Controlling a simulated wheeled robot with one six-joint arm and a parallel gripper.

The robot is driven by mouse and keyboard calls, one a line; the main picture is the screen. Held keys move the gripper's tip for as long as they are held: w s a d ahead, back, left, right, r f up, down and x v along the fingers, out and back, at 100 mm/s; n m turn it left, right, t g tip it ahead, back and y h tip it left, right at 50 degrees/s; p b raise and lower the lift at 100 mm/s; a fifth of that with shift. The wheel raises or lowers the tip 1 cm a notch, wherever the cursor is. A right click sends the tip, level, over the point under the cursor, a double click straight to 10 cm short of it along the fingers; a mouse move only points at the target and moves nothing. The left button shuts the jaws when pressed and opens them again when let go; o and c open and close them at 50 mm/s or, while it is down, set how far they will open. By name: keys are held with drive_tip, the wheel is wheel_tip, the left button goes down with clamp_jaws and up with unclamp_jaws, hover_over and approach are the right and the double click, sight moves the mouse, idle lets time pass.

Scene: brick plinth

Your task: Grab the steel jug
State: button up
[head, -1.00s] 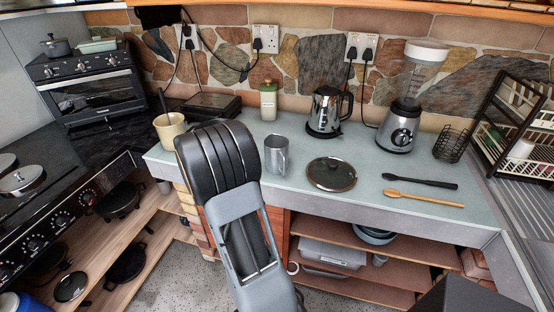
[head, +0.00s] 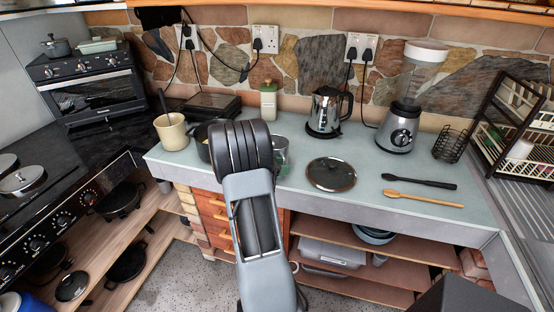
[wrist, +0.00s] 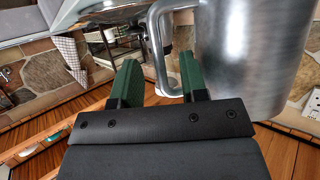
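The steel jug (head: 281,157) stands on the counter in the head view, mostly hidden behind my arm. In the wrist view the jug (wrist: 250,60) fills the upper right, with its handle (wrist: 156,45) toward the left. My gripper (wrist: 158,75) is open. Its two green fingers are apart, with the handle showing between them. The right finger lines up with the gap between handle and jug body. I cannot tell whether it is inside the loop. In the head view my arm hides the fingers.
A dark pan (head: 202,140) and a cream pot (head: 172,132) stand left of my arm. A kettle (head: 326,112) is behind, and a glass lid (head: 331,174) lies to the right. A blender (head: 399,125) and two utensils (head: 420,182) are farther right.

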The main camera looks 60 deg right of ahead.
drive_tip(key=shift+x, duration=0.8)
clamp_jaws()
